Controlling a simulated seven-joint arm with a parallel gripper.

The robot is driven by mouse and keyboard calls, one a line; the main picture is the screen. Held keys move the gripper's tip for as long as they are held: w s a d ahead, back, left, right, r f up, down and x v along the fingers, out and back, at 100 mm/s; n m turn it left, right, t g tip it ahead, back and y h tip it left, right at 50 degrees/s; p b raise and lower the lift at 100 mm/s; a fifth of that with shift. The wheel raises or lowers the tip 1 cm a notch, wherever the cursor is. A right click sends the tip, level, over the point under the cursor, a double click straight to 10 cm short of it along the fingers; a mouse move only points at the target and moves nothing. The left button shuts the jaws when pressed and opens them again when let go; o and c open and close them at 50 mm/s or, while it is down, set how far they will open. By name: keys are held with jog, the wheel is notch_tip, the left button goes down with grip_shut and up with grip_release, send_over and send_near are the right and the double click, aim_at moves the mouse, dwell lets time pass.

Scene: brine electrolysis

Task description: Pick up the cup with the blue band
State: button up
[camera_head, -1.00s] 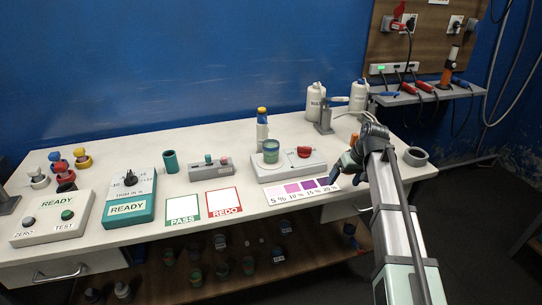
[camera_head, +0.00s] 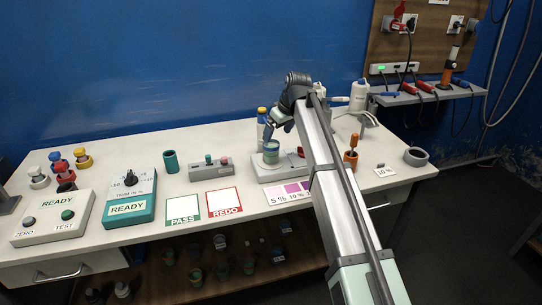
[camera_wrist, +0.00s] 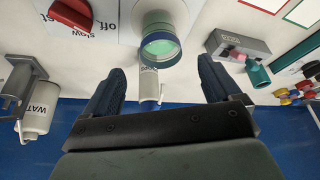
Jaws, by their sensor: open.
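The cup with the blue band (camera_head: 271,153) holds something green and stands on the pale plate of the stirrer (camera_head: 270,173). In the wrist view the cup (camera_wrist: 160,47) shows its dark blue band and green inside, just beyond and between my fingertips. My gripper (camera_head: 272,127) is open and empty, close above and behind the cup in the head view. In the wrist view both dark fingers of my gripper (camera_wrist: 160,72) are spread wide, apart from the cup. My arm hides part of the stirrer.
A white bottle with a yellow cap (camera_head: 262,114) stands close behind the cup. The stirrer's red knob (camera_wrist: 71,12) is beside it. A grey switch box (camera_head: 211,167) and teal cylinder (camera_head: 171,162) stand left. PASS (camera_head: 183,210) and REDO (camera_head: 223,202) cards lie in front.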

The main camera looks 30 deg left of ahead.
aim_at(270, 148)
jog(key=x, duration=0.5)
jog(key=shift+d, duration=0.1)
jog(key=shift+a+x, duration=0.2)
jog(key=shift+x, duration=2.45)
jog(key=shift+r, duration=0.1)
jog(key=shift+c, duration=0.2)
jog(key=c, duration=1.1)
jog(key=shift+c, duration=0.3)
jog(key=shift+r, duration=0.15)
